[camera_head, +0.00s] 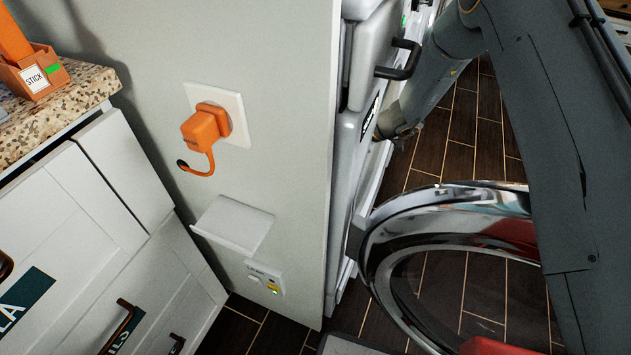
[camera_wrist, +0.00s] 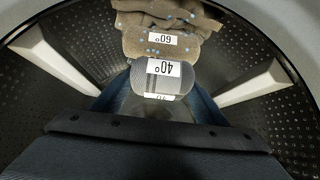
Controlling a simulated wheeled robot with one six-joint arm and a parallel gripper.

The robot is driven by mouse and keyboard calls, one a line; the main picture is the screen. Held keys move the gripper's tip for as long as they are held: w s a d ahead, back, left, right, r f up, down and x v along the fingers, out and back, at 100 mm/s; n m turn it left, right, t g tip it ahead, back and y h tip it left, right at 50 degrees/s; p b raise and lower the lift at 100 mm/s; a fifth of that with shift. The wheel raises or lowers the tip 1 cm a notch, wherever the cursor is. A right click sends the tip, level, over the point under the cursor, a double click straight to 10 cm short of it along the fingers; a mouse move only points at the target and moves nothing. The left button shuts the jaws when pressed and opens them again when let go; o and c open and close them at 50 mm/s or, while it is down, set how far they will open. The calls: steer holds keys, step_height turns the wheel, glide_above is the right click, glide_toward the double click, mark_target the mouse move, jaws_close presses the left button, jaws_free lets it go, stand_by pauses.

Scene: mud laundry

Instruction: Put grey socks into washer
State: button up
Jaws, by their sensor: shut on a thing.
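In the wrist view my gripper (camera_wrist: 157,98) is inside the washer drum (camera_wrist: 85,65), shut on a rolled grey bundle of socks (camera_wrist: 176,84) with a white label that reads 40° upside down. The bundle sits between the blue-grey fingers. Just beyond it lies a brown cloth bundle (camera_wrist: 190,46) with blue dots and a 60° label; I cannot tell whether the two touch. In the head view the washer's round chrome-rimmed door (camera_head: 400,222) stands open. My gripper and the socks are hidden there.
White drum paddles (camera_wrist: 250,84) stand on both sides of my gripper. In the head view, a wall panel (camera_head: 290,130) with an orange plug (camera_head: 203,127) is left of the door. White cabinets (camera_head: 85,215) are further left. Dark tiled floor (camera_head: 455,130) shows beyond the door.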

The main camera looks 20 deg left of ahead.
steer(key=shift+f+b, duration=0.55)
steer(key=shift+f, duration=3.85)
steer(key=shift+f, duration=0.1)
steer(key=shift+f, duration=0.35)
steer(key=o, duration=1.2)
steer(key=shift+c, duration=0.2)
steer(key=shift+r, duration=0.2)
steer(key=p+v, duration=0.1)
steer(key=v, duration=1.1)
steer(key=shift+r+p, duration=0.25)
steer(key=shift+p, duration=0.1)
